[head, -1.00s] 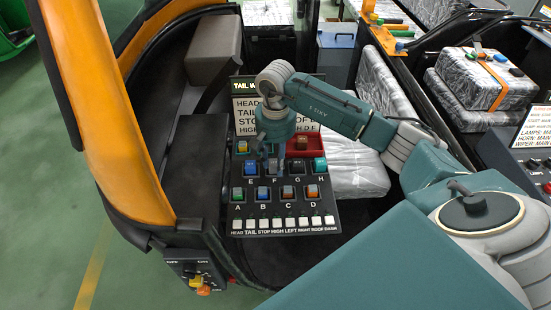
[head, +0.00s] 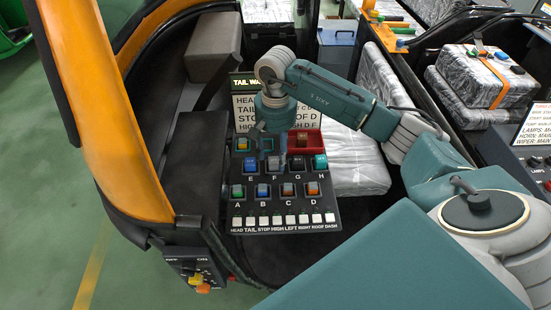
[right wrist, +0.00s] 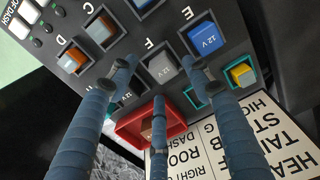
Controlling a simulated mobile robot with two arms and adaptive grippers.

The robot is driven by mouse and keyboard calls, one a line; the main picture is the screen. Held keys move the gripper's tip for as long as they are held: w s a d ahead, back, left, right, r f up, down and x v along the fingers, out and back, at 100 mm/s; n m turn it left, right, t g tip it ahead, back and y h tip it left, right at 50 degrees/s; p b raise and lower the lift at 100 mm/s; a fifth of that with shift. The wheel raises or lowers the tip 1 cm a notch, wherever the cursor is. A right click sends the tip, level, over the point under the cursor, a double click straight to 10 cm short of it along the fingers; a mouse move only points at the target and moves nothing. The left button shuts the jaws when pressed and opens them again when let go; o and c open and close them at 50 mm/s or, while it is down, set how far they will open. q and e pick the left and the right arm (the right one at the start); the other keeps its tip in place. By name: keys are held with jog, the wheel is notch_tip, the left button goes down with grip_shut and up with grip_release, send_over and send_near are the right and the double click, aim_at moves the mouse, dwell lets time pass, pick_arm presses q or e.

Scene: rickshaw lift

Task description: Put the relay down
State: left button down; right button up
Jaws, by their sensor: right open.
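The sloping black relay board (head: 251,216) stands in the cab with rows of relays over the letters A to H. A grey relay marked 12 V (right wrist: 162,68) sits at F, upright in the board. My right gripper (head: 271,146) hangs just above it, fingers pointing down. In the right wrist view its blue fingers (right wrist: 158,76) are spread apart around the grey relay, with nothing held between them. A blue relay (right wrist: 205,40) sits at E beside it. A red tray (head: 317,146) with a brown relay (head: 302,141) lies behind G. My left gripper is out of view.
A sign (head: 245,116) with switch names stands behind the board, partly hidden by my right arm. White switches (head: 277,219) line the board's front edge. The orange cab pillar (head: 105,110) rises at left. A wrapped seat (head: 355,170) is at right.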

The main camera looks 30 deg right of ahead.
aim_at(276, 160)
notch_tip(276, 160, up, 10)
jog(key=b, duration=0.2)
